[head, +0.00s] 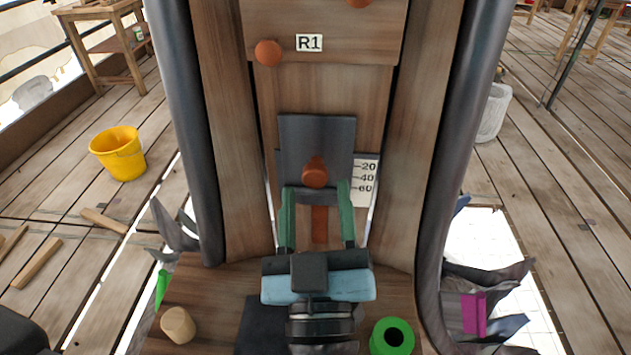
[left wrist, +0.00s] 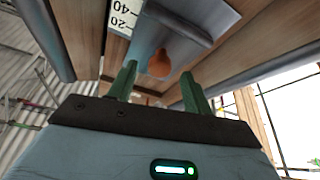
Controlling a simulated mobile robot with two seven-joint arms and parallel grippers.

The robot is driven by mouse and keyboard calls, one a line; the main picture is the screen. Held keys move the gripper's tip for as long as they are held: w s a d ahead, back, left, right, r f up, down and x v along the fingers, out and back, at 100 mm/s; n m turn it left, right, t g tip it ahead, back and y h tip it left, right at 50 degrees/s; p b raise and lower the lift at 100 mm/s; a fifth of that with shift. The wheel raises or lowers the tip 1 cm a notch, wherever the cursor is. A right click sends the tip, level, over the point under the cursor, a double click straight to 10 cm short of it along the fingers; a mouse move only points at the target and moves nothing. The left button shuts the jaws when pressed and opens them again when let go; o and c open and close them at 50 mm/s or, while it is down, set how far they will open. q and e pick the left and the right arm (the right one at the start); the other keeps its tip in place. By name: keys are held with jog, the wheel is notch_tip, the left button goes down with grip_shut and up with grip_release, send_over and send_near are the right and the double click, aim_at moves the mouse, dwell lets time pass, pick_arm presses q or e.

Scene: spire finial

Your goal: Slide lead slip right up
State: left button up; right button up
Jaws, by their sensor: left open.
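The lead slip (head: 317,135) is a dark grey plate lying on the wooden panel, with an orange knob (head: 315,174) near its lower part. My left gripper (head: 316,190) is open, with green fingers at either side just below the knob. In the left wrist view the slip (left wrist: 212,14) and knob (left wrist: 160,63) show beyond the spread fingers, the knob between them in the picture. I cannot tell whether a finger touches the slip. My right gripper is not in view.
Dark curved pipes (head: 190,130) flank the panel at left and right. An upper board labelled R1 (head: 309,43) carries orange knobs. A wooden ledge below holds a green ring (head: 392,337) and a wooden cylinder (head: 178,325). A yellow bucket (head: 118,153) stands on the planks at left.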

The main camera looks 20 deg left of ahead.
aim_at(316, 166)
pick_arm(q)
jog(key=shift+x, duration=1.2)
grip_shut()
